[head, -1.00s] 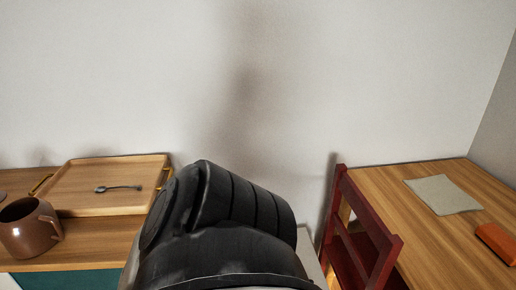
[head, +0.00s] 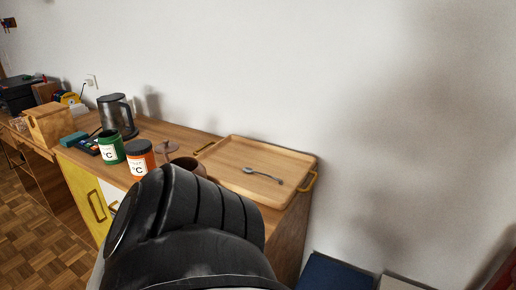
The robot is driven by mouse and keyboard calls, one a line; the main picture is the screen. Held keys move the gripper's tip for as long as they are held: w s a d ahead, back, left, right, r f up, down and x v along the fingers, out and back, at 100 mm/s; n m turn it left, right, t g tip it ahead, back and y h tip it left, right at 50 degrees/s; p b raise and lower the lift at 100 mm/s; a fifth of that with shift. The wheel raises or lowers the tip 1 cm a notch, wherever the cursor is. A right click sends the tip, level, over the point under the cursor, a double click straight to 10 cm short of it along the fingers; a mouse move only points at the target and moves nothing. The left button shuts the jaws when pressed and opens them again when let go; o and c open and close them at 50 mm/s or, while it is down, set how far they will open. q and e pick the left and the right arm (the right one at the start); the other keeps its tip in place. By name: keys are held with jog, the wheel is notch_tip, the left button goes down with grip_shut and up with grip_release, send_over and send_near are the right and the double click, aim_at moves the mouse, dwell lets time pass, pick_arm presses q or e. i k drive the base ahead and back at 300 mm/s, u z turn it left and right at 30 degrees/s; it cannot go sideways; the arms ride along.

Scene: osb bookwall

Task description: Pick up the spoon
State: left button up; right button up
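The spoon (head: 262,175) is small and dark grey. It lies on the wooden tray (head: 238,151), which stands at the right end of the sideboard against the wall. A large black part of my own arm fills the lower middle of the view and hides the sideboard's front corner. Neither of my grippers shows in the head view.
A brown mug (head: 188,165) stands left of the tray, partly hidden by my arm. An orange-labelled jar (head: 140,160), a green jar (head: 110,148) and a dark kettle (head: 117,116) stand farther left. A blue thing (head: 338,273) is low at right.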

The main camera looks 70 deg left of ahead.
aim_at(247, 170)
jog(key=u, duration=0.35)
jog(key=i, duration=0.35)
jog(key=u, duration=2.65)
